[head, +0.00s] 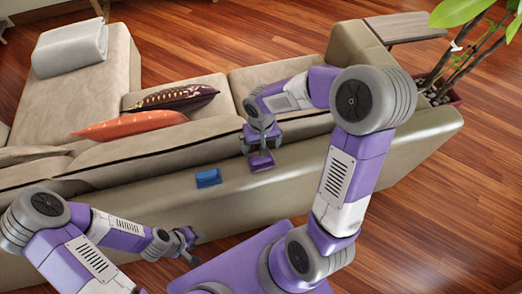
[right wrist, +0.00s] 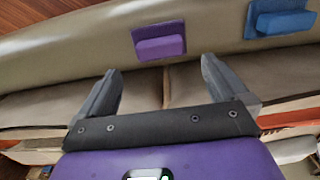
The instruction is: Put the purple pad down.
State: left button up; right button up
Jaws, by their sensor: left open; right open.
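The purple pad (head: 262,161) lies on the top of the sofa's back (head: 310,160). It also shows in the right wrist view (right wrist: 160,42), just beyond the fingertips. My right gripper (right wrist: 160,65) is open, with nothing between its fingers. In the head view the right gripper (head: 262,143) is right beside the pad, on its far side, and partly overlaps it. My left gripper (head: 190,246) is open and empty, low at the near side of the sofa's back.
A blue pad (head: 208,178) lies on the sofa's back, left of the purple one. An orange cushion (head: 130,125) and a dark patterned cushion (head: 172,97) lie on the seat. A plant (head: 480,50) stands at the right. The sofa's back is bare right of the pads.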

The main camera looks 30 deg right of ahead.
notch_tip(320, 180, up, 4)
jog(key=shift+r+p, duration=0.2)
jog(key=shift+p, duration=0.1)
dwell(0.5)
